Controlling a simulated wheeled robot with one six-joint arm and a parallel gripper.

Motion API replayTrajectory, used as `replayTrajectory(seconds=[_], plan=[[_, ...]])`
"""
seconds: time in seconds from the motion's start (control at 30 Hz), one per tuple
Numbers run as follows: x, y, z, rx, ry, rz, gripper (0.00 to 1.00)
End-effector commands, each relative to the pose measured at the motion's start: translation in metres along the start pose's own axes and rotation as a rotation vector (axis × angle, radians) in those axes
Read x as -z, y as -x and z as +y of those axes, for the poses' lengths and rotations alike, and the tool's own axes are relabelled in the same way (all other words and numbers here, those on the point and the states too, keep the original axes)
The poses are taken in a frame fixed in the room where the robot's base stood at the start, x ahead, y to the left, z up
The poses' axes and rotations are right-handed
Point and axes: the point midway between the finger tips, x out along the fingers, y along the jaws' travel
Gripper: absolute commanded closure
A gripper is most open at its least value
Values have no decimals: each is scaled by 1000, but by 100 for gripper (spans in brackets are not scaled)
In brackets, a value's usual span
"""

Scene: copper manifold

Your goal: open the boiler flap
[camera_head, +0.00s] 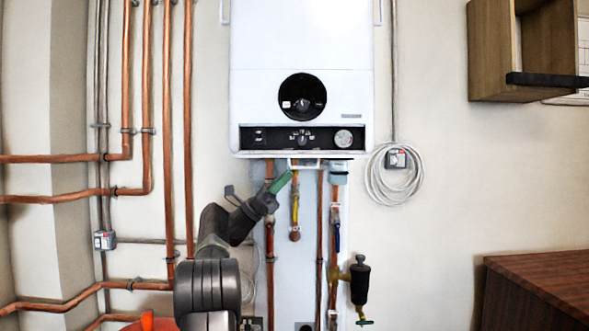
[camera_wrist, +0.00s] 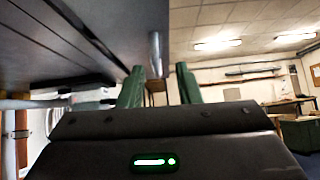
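The white boiler (camera_head: 300,40) hangs on the wall in the head view. Along its lower edge is a black control strip (camera_head: 270,138) with a knob and a gauge. I cannot tell which part is the flap; a pale handle-like bracket (camera_head: 303,164) sticks out just under the strip. My gripper (camera_head: 281,182) is below the boiler, slightly left of the bracket, green fingertips tilted up toward it. In the wrist view my gripper (camera_wrist: 160,84) has its two green fingers apart, with nothing clearly held. A grey surface, likely the boiler underside, fills the upper left.
Copper pipes (camera_head: 168,120) run down the wall at left. Pipes with valves (camera_head: 337,235) hang below the boiler, close to my gripper. A coiled cable (camera_head: 394,180) is at right. A wooden wall shelf (camera_head: 492,50) and a brown cabinet (camera_head: 545,285) stand farther right.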

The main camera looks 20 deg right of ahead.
Motion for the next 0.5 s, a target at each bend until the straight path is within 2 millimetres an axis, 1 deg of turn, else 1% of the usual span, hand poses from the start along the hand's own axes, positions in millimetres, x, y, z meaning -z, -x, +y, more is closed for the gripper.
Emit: replayTrajectory(seconds=[0.03, 0.2, 0.33, 0.4, 0.5], plan=[[-2, 13, 1, -4, 0, -1, 69], [-1, 51, 1, -4, 0, 0, 69], [-1, 72, 1, -3, 0, 0, 69], [-1, 79, 0, -1, 0, 0, 69], [0, 85, 0, -1, 0, 0, 69]])
